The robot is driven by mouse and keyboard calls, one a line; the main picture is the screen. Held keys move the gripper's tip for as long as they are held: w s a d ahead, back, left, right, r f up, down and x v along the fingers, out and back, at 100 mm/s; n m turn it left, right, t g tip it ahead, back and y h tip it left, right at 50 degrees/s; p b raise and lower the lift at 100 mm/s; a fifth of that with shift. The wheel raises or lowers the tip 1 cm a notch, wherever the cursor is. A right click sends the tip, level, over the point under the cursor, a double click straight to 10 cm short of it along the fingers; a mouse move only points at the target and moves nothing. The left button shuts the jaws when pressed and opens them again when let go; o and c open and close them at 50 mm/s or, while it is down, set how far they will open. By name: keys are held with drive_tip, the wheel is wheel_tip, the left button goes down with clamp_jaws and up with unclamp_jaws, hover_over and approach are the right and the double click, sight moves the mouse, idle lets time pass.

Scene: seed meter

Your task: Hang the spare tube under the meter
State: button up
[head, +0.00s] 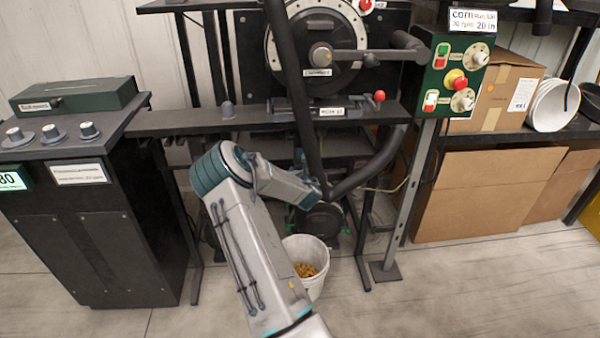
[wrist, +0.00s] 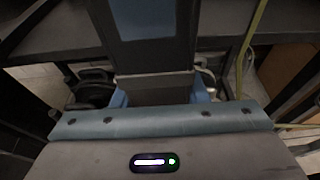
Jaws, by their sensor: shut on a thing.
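The meter (head: 318,48) is a round disc housing on a black stand at the top centre of the head view. A long dark tube (head: 297,90) runs from the top edge down across the front of the meter. Its lower part is at my gripper (head: 322,188), below the meter's shelf. A dark bent piece (head: 375,165) slants up to the right from there; I cannot tell whether it belongs to the same tube. In the wrist view my gripper (wrist: 160,96) is shut on the dark tube (wrist: 150,50) between blue fingers. The tube's upper end is out of view.
A black shelf (head: 230,117) crosses below the meter. A control box (head: 457,75) on a post stands right, a cabinet (head: 90,230) left. Cardboard boxes (head: 485,190) are at right. The right foreground floor is clear.

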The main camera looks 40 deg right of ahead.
drive_tip(key=shift+f+b, duration=0.3)
drive_tip(key=shift+b, duration=0.2)
idle(0.6)
drive_tip(key=o, duration=1.2)
drive_tip(key=p+v, duration=0.1)
drive_tip(key=v, duration=1.2)
drive_tip(key=shift+s+a+r+p, duration=0.25)
drive_tip(key=shift+p, duration=0.05)
